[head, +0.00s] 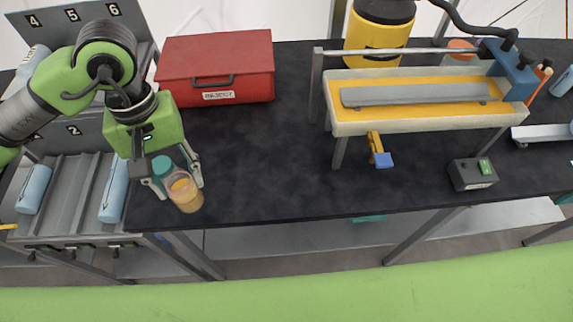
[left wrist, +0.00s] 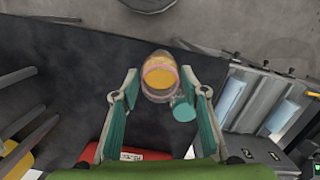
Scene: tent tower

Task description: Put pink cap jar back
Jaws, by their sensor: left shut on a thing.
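A clear jar (head: 185,194) with orange-yellow contents and a pinkish rim is at the front left corner of the dark table. It also shows in the left wrist view (left wrist: 159,74), between the fingertips. My left gripper (head: 180,184) points down and is shut on this jar. A teal round piece (head: 162,166) sits beside the jar, between the fingers; it also shows in the left wrist view (left wrist: 183,108). I cannot tell whether the jar touches the table. My right gripper is not in view.
A rack (head: 72,200) with numbered lanes and blue cylinders stands left of the table. A red reject box (head: 215,65) is behind the gripper. A cream-framed fixture (head: 425,122) and small switch box (head: 472,174) stand right. The table middle (head: 270,150) is clear.

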